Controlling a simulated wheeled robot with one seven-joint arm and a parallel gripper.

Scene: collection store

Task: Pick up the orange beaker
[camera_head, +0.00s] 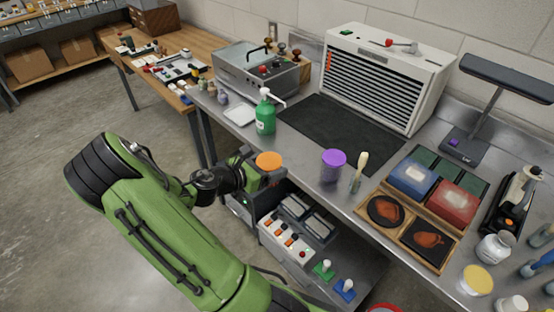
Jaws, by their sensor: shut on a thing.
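The orange beaker (268,160) shows as a round orange top at the front edge of the metal bench (306,176). My gripper (262,173) is shut on it, reaching in from the left. The beaker's lower body is mostly hidden by the gripper. I cannot tell whether its base touches the bench.
A purple beaker (333,165) and a brush (359,172) stand to the right. A green pump bottle (265,113) stands behind, next to a white tray (240,115). A black mat (340,133) lies clear before the slatted unit (382,72). Wooden trays (388,218) lie at right.

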